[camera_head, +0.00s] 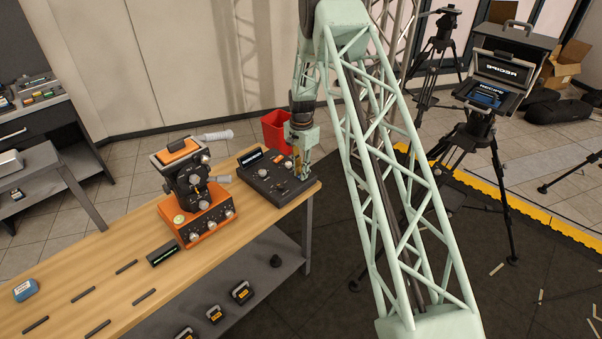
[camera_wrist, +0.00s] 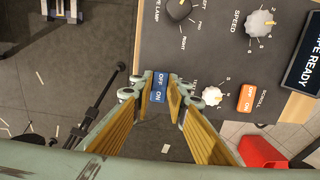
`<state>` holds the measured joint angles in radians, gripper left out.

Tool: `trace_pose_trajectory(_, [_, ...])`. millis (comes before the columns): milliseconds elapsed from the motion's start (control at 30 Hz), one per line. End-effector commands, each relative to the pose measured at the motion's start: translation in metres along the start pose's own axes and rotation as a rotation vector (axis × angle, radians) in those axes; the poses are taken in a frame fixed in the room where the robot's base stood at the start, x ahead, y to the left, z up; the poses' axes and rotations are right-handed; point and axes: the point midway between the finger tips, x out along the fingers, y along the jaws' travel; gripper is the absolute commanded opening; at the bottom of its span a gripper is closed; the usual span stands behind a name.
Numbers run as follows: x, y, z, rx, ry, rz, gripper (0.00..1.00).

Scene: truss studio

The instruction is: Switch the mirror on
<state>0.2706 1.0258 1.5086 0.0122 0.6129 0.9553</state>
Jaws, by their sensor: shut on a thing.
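A dark control box (camera_head: 265,185) sits at the right end of the wooden table. In the wrist view, a small blue OFF/ON switch (camera_wrist: 159,87) sits at the edge of the box's dark face (camera_wrist: 205,50). My gripper (camera_head: 302,175) is over the right side of the box. In the wrist view, my gripper (camera_wrist: 158,95) has its two fingertips on either side of the blue switch, shut on it. The switch's name label is hidden, and which way it is set is unclear. In the head view the gripper covers the switch.
An orange SCROLL switch (camera_wrist: 248,98), a SPEED knob (camera_wrist: 259,23), a small white knob (camera_wrist: 211,96) and a dark lamp knob (camera_wrist: 179,9) are on the box. An orange device (camera_head: 207,217) stands left on the table (camera_head: 100,285). A red bin (camera_head: 276,130) is behind.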

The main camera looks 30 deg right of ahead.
Motion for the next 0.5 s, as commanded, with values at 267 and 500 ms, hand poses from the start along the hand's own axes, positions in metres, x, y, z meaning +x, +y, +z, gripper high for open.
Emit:
trace_pose_trajectory(267, [0.0010, 0.0016, -0.0036, 0.003, -0.071, 0.003, 0.04])
trace_pose_trajectory(500, [-0.0005, 0.0002, -0.0029, 0.000, -0.100, 0.000, 0.04])
